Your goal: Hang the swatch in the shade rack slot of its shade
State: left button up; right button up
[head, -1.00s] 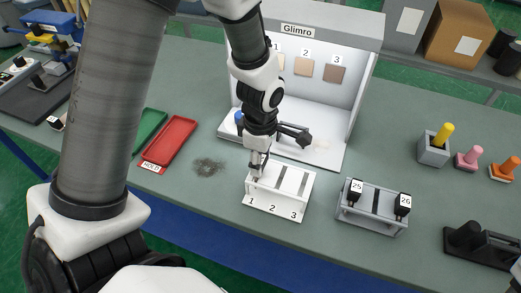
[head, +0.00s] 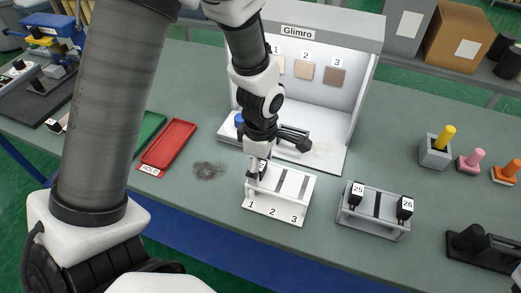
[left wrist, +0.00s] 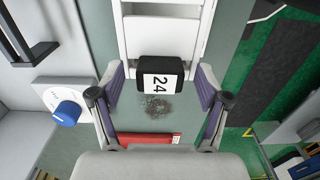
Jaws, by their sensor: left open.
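The swatch (left wrist: 160,76) has a black top with a white label reading 24. It sits at the slot 1 end of the white shade rack (head: 274,208), and its top also shows in the head view (head: 262,165). The rack is numbered 1, 2, 3 and its slots 2 and 3 look empty. My left gripper (left wrist: 159,80) is open, with a finger on each side of the swatch's top and visible gaps between. The swatch's lower part is hidden. My right gripper is not in view.
Behind stands the Glimro light booth (head: 365,95) with three shade samples numbered 1 to 3. A grey rack (head: 372,225) holding swatches 25 and 26 stands to the right. A red tray (head: 170,142) lies left, beside a dark smudge on the table.

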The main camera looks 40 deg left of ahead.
pick_arm(q)
notch_tip(320, 180, up, 12)
jog(key=shift+f, duration=0.15)
dwell(0.5)
